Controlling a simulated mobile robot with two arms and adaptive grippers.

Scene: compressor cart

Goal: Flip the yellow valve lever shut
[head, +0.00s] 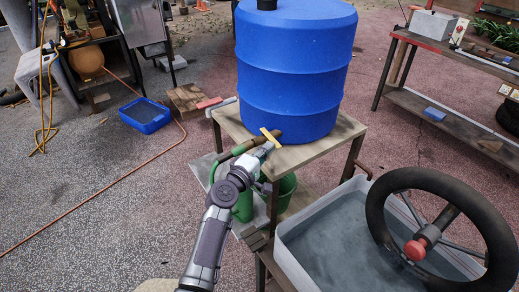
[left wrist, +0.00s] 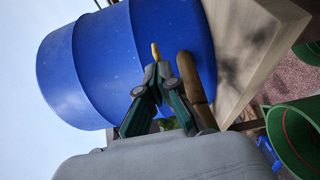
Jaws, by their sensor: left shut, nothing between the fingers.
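The small yellow valve lever (head: 270,138) sits on the brass-brown valve (head: 244,147) low on the side of the blue barrel (head: 296,65). In the left wrist view the lever (left wrist: 155,51) shows as a short yellow tip just past my fingertips, beside the brown valve pipe (left wrist: 190,78). My left gripper (head: 266,147) is shut and empty, with its fingertips (left wrist: 157,72) right at the lever. Whether they touch it I cannot tell. The fingers hide part of the lever in the wrist view. My right gripper is not in view.
The barrel stands on a wooden stand (head: 297,156). A grey water tub (head: 310,245) and a black handwheel (head: 376,225) are at the right.

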